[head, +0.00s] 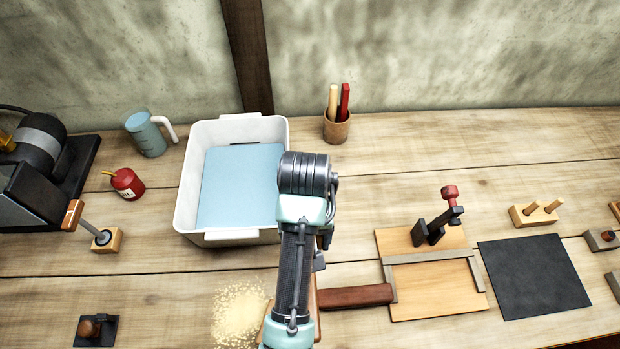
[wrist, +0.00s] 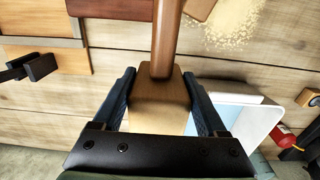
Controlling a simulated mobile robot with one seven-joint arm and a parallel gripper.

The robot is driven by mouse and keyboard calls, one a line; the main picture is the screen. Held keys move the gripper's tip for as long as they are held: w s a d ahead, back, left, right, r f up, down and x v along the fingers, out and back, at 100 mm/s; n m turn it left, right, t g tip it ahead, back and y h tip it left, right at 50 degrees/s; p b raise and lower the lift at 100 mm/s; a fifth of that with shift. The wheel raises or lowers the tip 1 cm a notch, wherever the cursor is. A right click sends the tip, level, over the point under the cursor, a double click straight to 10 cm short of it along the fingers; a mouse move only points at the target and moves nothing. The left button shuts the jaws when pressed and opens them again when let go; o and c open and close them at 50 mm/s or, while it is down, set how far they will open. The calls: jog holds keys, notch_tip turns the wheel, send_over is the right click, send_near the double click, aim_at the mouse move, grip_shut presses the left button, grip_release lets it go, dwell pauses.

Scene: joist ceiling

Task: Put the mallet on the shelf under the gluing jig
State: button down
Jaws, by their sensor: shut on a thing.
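The mallet (wrist: 158,108) has a pale wooden head and a brown handle (wrist: 167,35). In the wrist view my gripper (wrist: 155,82) is shut on the head, with one dark finger on each side. The handle points away from the palm. In the head view my arm hides most of the mallet and my fingers. The gluing jig (head: 430,300) is a light wooden board with grey fences and a black red-knobbed clamp (head: 437,220), right of my arm. It partly shows at the left of the wrist view (wrist: 45,58). I cannot make out a shelf under it.
A white bin (head: 185,200) with a blue panel stands left of my arm. A red-brown bar (head: 355,297) lies against the jig's left side. A black mat (head: 533,277) and a peg block (head: 535,214) lie right. Sawdust (head: 238,312) lies left of my arm.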

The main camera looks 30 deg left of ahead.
notch_tip(320, 180, down, 13)
jog(key=shift+f, duration=0.2)
dwell(0.3)
jog(key=shift+f, duration=0.2)
grip_release()
jog(key=shift+r, duration=0.1)
notch_tip(320, 180, up, 12)
jog(key=shift+r, duration=0.1)
